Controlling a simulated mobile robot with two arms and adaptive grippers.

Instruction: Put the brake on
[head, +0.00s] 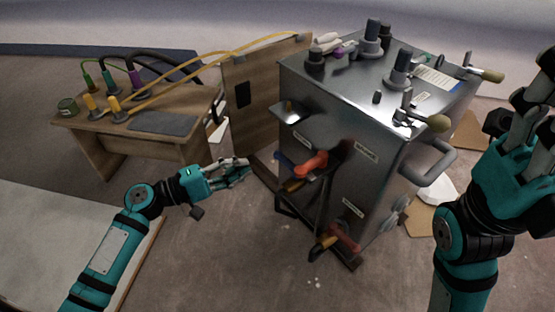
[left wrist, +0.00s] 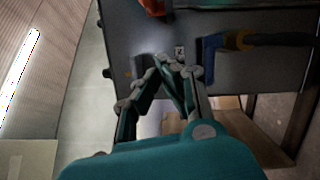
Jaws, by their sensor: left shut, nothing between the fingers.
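A grey metal cabinet (head: 330,130) stands in the middle of the head view. Tools with orange-red (head: 312,164) and yellow-black (head: 322,248) handles show at its front face. I cannot tell which part is the brake. My left gripper (head: 247,166) is shut and empty, left of the cabinet's front and apart from the red handle. In the left wrist view its fingertips (left wrist: 172,68) meet in front of a dark grey panel (left wrist: 225,20) with a small label. A blue and yellow handled tool (left wrist: 240,41) is to their right. My right gripper (head: 540,85) is partly cut off at the right edge.
A wooden bench (head: 165,145) with cable plugs stands at left. Yellow cables run from it toward an upright wooden board (head: 255,100). The floor before the cabinet is mostly clear.

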